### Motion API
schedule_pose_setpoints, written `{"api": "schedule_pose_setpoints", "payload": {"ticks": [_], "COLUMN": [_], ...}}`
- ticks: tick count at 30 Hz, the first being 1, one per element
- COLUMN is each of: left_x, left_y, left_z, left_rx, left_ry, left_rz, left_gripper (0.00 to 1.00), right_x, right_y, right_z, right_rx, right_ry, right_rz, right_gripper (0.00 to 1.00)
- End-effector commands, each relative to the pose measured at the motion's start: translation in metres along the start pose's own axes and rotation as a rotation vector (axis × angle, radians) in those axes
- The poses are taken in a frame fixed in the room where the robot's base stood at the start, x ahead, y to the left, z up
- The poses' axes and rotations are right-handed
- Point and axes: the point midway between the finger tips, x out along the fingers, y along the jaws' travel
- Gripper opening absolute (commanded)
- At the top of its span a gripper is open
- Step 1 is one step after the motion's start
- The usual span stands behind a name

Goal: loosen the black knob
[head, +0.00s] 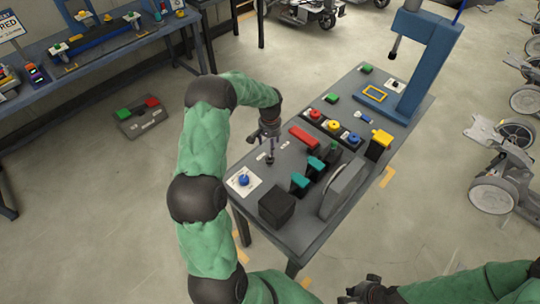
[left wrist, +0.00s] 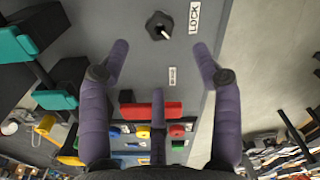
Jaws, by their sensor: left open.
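The black knob (left wrist: 159,26) shows in the left wrist view with a pale pointer mark, on the grey table top beside a LOCK label (left wrist: 194,17). In the head view the knob (head: 270,160) is a small dark shape below my left gripper (head: 269,146). My left gripper (left wrist: 161,48) is open and empty, with its purple fingers spread either side of the knob's line in the wrist view. The knob looks beyond the fingertips, not between them. My right gripper (head: 370,290) is at the bottom of the head view; its fingers cannot be made out.
A red block (head: 305,138), teal-topped parts (head: 301,182), a black box (head: 277,207) and a grey disc (head: 343,188) stand close by on the table. A blue knob (head: 243,180) sits on a white plate at the left corner. A blue post (head: 412,60) rises at the far end.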

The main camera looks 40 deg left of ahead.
Motion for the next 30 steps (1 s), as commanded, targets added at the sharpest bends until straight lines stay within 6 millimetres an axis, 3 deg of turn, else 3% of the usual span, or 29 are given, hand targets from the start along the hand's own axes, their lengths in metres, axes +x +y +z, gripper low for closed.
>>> {"api": "schedule_pose_setpoints", "payload": {"ticks": [15, 21, 30], "left_x": [0.084, 0.097, 0.099], "left_y": [0.0, 0.0, 0.0], "left_z": [0.001, 0.001, 0.001], "left_rx": [-0.004, -0.003, -0.004], "left_ry": [-0.002, -0.001, 0.0], "left_rz": [0.001, 0.0, 0.001], "left_gripper": [0.65, 0.65, 0.65], "right_x": [0.007, 0.008, 0.008], "right_y": [0.003, 0.003, 0.003], "right_z": [0.0, 0.0, 0.0], "right_rx": [0.0, 0.0, 0.0], "right_ry": [0.0, 0.0, 0.0], "right_rz": [0.0, 0.0, 0.0], "right_gripper": [0.0, 0.0, 0.0]}}
